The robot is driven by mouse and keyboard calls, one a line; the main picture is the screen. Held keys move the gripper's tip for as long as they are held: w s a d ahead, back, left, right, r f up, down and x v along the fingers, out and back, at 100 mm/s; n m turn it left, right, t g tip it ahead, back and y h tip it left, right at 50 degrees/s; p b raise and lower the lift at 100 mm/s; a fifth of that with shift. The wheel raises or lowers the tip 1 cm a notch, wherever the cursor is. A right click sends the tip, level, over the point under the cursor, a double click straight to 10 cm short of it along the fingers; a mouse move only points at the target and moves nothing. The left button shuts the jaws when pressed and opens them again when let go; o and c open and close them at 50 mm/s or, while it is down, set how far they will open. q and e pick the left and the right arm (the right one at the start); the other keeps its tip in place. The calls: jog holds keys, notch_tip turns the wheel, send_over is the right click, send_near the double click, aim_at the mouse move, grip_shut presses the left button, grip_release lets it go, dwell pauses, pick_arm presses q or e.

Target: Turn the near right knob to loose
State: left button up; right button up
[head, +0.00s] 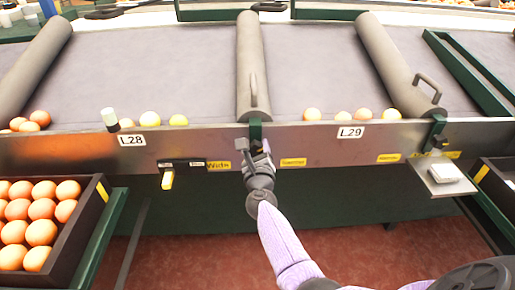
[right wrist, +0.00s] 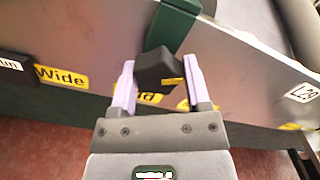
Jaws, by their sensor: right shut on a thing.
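A black knob (right wrist: 158,72) with a small yellow mark on its right side sits below a green bracket (right wrist: 172,25) on the metal front rail. My right gripper (right wrist: 160,85) has one lilac finger on each side of this knob and is shut on it. A yellow label behind the knob is partly hidden; only its last letters show. In the head view my right gripper (head: 258,165) is at the rail below the middle grey roller, and it mostly hides the knob. My left gripper is not in view.
Another green bracket (head: 437,130) is at the right, above a small shelf (head: 442,178).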

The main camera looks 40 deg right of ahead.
jog(key=n, duration=0.3)
jog(key=shift+p, duration=0.35)
jog(key=n, duration=0.2)
jog(key=shift+r+n+p, duration=0.1)
jog(key=shift+n+p, duration=0.2)
jog(key=shift+n, duration=0.9)
jog(key=shift+n+p, duration=0.4)
jog(key=shift+n, duration=0.4)
jog(key=shift+a+n+p, duration=0.1)
jog(key=shift+n+p, duration=0.2)
jog(key=shift+n, duration=1.1)
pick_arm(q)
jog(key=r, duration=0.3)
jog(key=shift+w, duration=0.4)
pick_arm(e)
jog(key=shift+n, duration=0.3)
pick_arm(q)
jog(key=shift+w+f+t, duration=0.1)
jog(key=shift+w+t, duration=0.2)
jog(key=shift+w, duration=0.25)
